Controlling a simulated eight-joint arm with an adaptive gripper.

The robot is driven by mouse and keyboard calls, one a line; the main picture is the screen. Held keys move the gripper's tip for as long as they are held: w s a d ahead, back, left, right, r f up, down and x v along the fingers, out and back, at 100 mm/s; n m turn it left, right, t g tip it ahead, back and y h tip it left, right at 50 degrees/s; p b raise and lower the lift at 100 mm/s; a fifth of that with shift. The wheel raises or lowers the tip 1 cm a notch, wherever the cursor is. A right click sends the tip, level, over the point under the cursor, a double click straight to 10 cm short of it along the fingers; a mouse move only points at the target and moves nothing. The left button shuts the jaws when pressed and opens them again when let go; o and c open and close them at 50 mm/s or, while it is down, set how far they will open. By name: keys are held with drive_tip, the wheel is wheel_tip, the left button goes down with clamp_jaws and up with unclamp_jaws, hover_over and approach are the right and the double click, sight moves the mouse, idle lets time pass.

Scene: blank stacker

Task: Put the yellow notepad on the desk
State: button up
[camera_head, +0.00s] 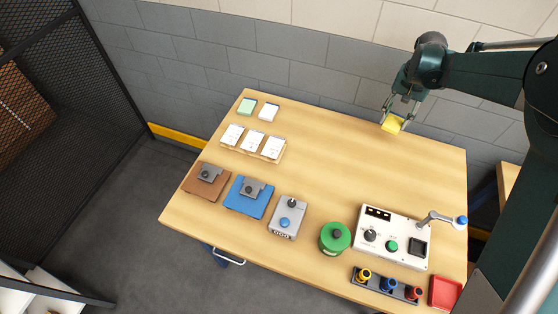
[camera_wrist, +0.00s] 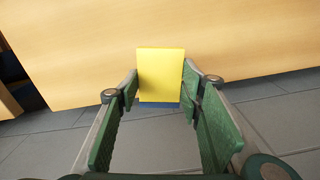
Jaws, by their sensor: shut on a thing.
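The yellow notepad (camera_head: 392,124) is held in my gripper (camera_head: 397,113) near the far edge of the wooden desk (camera_head: 330,160), toward the right. In the wrist view, the yellow notepad (camera_wrist: 161,72) stands between the two green fingers of my gripper (camera_wrist: 158,92), with a dark blue strip along its lower edge. The desk (camera_wrist: 70,50) fills the upper part of the wrist view, with grey floor below. I cannot tell from these views whether the notepad touches the desk or hangs above it.
A green pad (camera_head: 247,106) and a white pad (camera_head: 268,112) lie at the desk's far left, with several white cards (camera_head: 252,141) before them. The desk's middle is clear.

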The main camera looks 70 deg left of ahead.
drive_tip(key=s+a+m, duration=0.1)
drive_tip(key=s+a, duration=0.9)
drive_tip(key=s, duration=0.1)
drive_tip(key=m, duration=0.1)
hover_over(313, 128)
drive_tip(key=shift+s, duration=0.15)
drive_tip(key=shift+f, duration=3.1)
drive_tip(key=shift+f, duration=0.1)
drive_tip(key=shift+f, duration=1.8)
drive_tip(key=shift+f, duration=0.1)
